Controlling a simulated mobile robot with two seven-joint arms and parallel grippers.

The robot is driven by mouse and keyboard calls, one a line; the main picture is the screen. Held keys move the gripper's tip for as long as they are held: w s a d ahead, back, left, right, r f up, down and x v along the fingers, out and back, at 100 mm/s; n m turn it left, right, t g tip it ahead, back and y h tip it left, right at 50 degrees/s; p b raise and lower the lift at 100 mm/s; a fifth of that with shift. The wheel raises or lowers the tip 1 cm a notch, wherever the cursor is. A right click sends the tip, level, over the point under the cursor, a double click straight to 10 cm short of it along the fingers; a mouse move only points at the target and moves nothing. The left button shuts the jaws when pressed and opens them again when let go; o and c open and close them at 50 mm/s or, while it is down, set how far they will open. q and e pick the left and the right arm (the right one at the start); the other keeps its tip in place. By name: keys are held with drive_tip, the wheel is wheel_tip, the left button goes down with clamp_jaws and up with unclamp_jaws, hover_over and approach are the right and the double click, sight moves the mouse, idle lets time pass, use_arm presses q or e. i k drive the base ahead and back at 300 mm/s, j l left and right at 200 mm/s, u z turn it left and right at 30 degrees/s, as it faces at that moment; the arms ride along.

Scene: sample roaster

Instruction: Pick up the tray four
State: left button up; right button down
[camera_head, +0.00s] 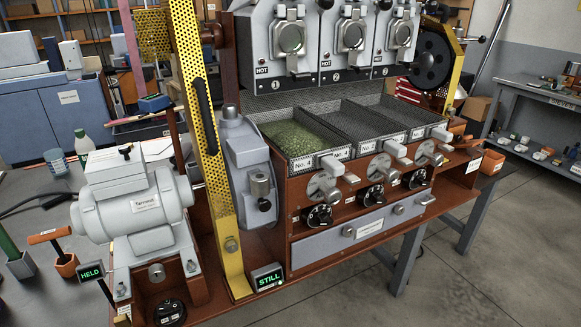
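Three mesh-walled trays sit side by side in the wooden frame of the sample roaster, below the roasting drums. The left tray (322,153) holds green beans. The middle tray (372,122) and the right tray (408,104) look empty. Light grey handles stick out at the tray fronts. Neither my left nor my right gripper is in view.
A grey motor (133,205) and yellow perforated guard (205,130) stand left of the trays. Signs read "HELD" (91,272) and "STILL" (267,277). Black knobs and a grey drawer (350,231) are below the trays. The floor (480,270) at front right is clear.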

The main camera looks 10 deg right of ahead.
sight(306, 144)
drive_tip(key=l+u, duration=0.1)
drive_tip(key=u, duration=0.25)
drive_tip(key=l+u, duration=0.1)
drive_tip(key=u, duration=0.2)
drive_tip(key=l+u, duration=0.15)
drive_tip(key=u, duration=0.2)
drive_tip(key=l+u, duration=0.3)
drive_tip(key=l, duration=0.15)
drive_tip(key=k+l+u, duration=0.1)
drive_tip(key=l+u, duration=0.2)
drive_tip(key=k+l, duration=0.1)
drive_tip(key=l, duration=0.25)
drive_tip(key=k+l+u, duration=0.15)
drive_tip(key=l, duration=0.15)
drive_tip(key=k+l, duration=0.1)
drive_tip(key=l, duration=0.25)
